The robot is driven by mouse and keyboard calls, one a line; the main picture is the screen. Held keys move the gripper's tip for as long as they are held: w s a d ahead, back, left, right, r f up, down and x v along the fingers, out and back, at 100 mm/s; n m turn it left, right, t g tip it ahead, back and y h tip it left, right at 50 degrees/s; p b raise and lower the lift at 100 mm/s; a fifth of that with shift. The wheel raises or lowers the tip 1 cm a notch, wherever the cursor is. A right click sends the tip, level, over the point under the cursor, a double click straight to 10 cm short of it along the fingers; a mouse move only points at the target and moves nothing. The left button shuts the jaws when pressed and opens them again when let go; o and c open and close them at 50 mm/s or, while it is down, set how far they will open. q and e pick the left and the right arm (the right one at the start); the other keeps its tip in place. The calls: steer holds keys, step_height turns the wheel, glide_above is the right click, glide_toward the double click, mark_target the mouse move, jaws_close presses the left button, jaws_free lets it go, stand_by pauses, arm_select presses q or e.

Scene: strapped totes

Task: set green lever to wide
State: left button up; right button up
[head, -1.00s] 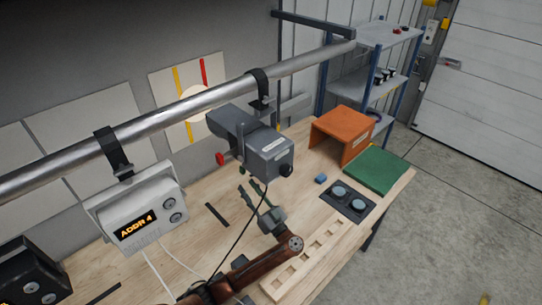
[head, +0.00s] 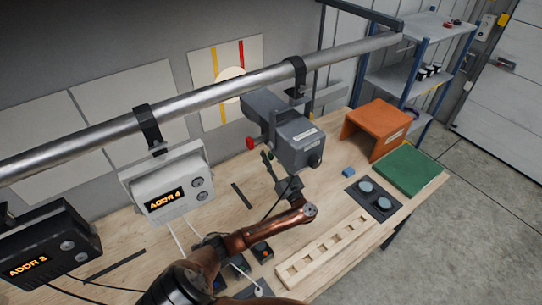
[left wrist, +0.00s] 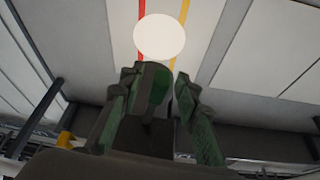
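A grey box-shaped device (head: 300,140) hangs from the pipe by a black clamp, with a red knob (head: 251,143) on its left side. My left gripper (head: 267,162) is just below and left of this device, fingers pointing up, and looks empty in the head view. In the left wrist view its green-padded fingers (left wrist: 157,78) are spread apart. A dark part with a green round face (left wrist: 158,84) shows between them, close to the left finger; I cannot tell whether they touch. No green lever is clear in the head view. My right gripper is not in view.
A white unit (head: 170,190) reading ADDR 4 and a black unit (head: 45,245) reading ADDR 3 are at the left. The pipe (head: 220,95) crosses above. An orange stand (head: 375,128), green mat (head: 408,172) and slotted wooden strip (head: 325,250) are on the bench.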

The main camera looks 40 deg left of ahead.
arm_select(q)
steer(key=shift+c, duration=0.2)
jaws_close()
stand_by(0.4)
